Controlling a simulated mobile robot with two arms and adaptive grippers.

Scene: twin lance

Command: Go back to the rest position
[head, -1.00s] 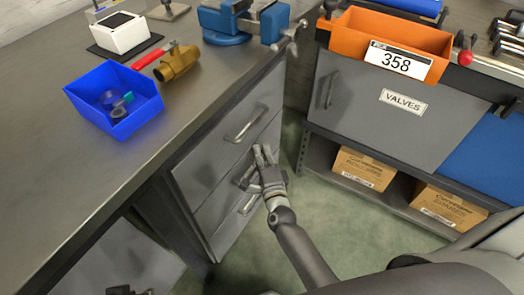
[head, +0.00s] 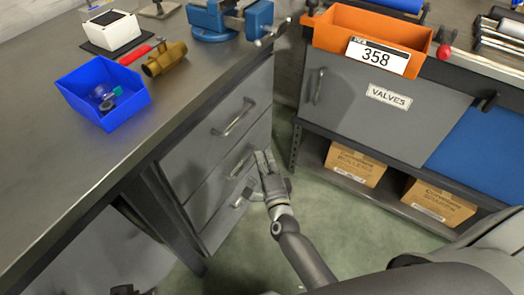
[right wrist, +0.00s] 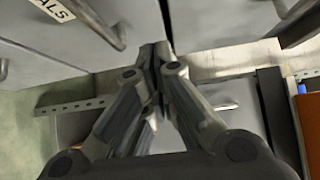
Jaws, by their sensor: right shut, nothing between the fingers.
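My right gripper (head: 264,163) is in front of the grey drawers (head: 216,146) under the left workbench. It is shut and empty, with its fingertips up near the drawer handles. I cannot tell whether it touches the drawer front. In the right wrist view the closed fingers (right wrist: 155,55) meet in the middle of the picture, with a cabinet corner and handles beyond them. The drawers look closed. My left gripper is not clearly in view; only a small dark part shows at the bottom edge of the head view.
A blue bin (head: 103,92) and a brass valve (head: 164,59) are on the left bench (head: 55,150). A blue vise (head: 213,20) stands behind. An orange bin (head: 370,35) sits above the VALVES cabinet (head: 360,105), with cardboard boxes (head: 355,163) below. Green floor (head: 330,225) is free between.

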